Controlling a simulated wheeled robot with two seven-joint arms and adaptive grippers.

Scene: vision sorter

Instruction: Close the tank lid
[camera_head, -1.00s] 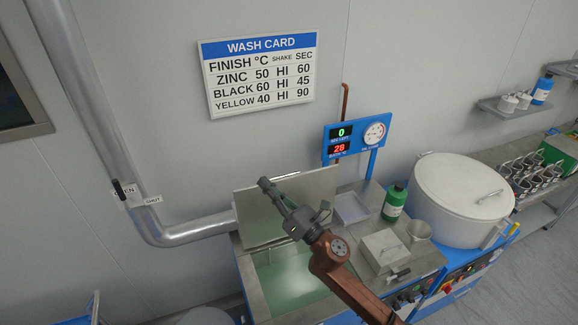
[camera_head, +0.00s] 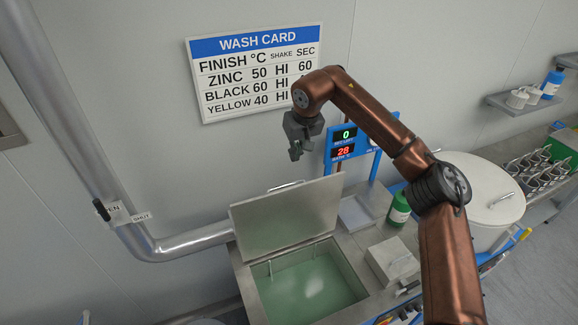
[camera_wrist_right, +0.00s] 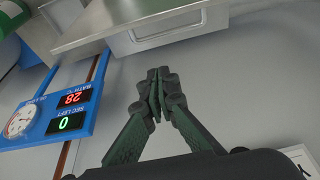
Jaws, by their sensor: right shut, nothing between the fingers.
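The tank lid (camera_head: 287,217) is a flat metal plate standing raised at the back of the tank, with a bar handle (camera_head: 286,186) at its top edge. The tank (camera_head: 352,271) below it is open and holds pale green liquid (camera_head: 308,288). My right gripper (camera_head: 295,152) hangs above and behind the lid's top edge, near the wall, apart from the lid. In the right wrist view its fingers (camera_wrist_right: 156,75) are together and empty. My left gripper is not in view.
The display panel (camera_head: 343,143) stands just right of my right gripper. A green bottle (camera_head: 399,208), a small metal box (camera_head: 391,259) and a large white drum (camera_head: 488,199) are to the right of the tank. A pipe (camera_head: 190,241) runs along the left.

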